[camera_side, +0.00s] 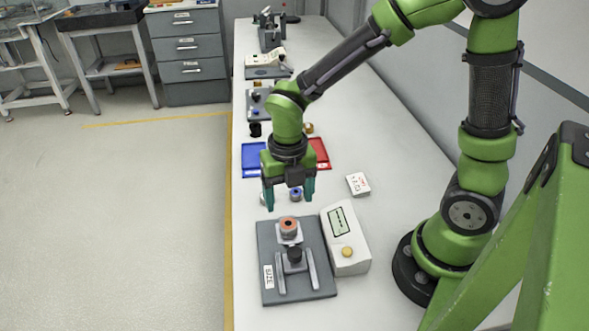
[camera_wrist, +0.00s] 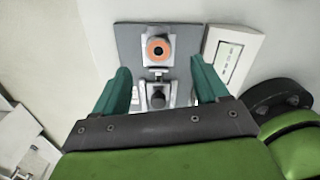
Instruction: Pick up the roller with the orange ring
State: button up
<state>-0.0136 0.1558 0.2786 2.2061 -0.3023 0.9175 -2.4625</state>
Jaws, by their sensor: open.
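The roller with the orange ring (camera_side: 289,223) stands upright on the white block of a grey fixture plate (camera_side: 320,284) marked SIZE. In the wrist view the roller (camera_wrist: 157,49) shows from above as an orange ring around a dark centre, beyond the fingertips and roughly between them. My gripper (camera_side: 289,203) has teal fingers and points down, above and a little behind the roller in the side view. In the wrist view my gripper (camera_wrist: 158,76) is open, with nothing between its fingers.
A white box with a display and yellow button (camera_side: 347,252) stands right beside the fixture. A blue tray (camera_side: 253,153), a red tray (camera_side: 319,152), a blue-ringed roller (camera_side: 296,194) and a white card (camera_side: 358,184) lie farther back. The bench right of the card is clear.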

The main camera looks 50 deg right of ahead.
aim_at(288, 224)
jog(key=shift+a+f, duration=0.2)
jog(key=shift+f, duration=3.3)
